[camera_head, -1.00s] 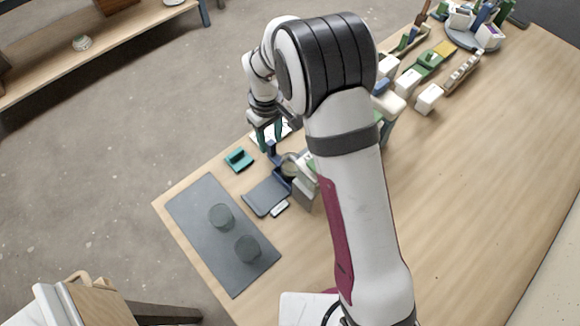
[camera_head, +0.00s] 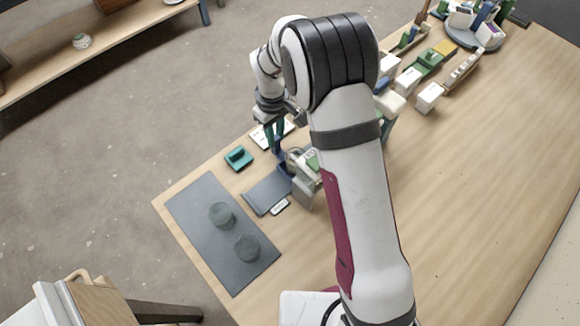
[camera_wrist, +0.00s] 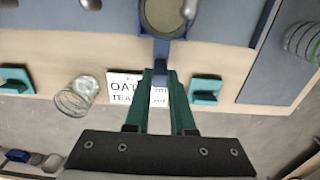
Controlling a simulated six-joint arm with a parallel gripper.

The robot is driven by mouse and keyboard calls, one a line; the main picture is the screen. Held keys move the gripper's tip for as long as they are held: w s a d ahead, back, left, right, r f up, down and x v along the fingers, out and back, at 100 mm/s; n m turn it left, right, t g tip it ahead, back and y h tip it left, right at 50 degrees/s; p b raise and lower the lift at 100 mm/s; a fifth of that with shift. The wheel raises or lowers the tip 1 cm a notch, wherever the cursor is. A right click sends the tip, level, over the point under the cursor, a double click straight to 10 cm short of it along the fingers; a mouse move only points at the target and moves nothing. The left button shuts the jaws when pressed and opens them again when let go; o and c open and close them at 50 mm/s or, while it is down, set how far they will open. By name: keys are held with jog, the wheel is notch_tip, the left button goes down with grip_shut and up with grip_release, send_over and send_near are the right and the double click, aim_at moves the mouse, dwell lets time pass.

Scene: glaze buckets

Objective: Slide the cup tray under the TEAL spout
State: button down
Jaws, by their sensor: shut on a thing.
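The blue cup tray (camera_wrist: 178,46) carries a round cup (camera_wrist: 165,15) with a beige-grey inside, at the top middle of the wrist view. My gripper (camera_wrist: 161,76) has green fingers shut on the tray's narrow blue handle. In the head view my gripper (camera_head: 273,143) reaches down at the table's far edge, with the tray's blue handle (camera_head: 279,158) below it. A grey spout tip (camera_wrist: 190,8) hangs beside the cup's right side, and another pale tip (camera_wrist: 91,4) shows further left. I cannot tell either spout's colour. My arm hides much of the buckets.
A white card (camera_wrist: 121,87) with partly hidden lettering lies behind my fingers. A clear glass (camera_wrist: 77,97) and teal blocks (camera_wrist: 14,80) (camera_wrist: 205,89) flank it. A dark mat (camera_head: 200,205) with two round dark objects covers the table's left end. Bare wood is at right.

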jog(key=shift+w+d, duration=2.15)
jog(key=c, duration=0.8)
grip_release()
jog(key=shift+c, duration=0.2)
jog(key=shift+r, duration=0.1)
notch_tip(320, 180, up, 7)
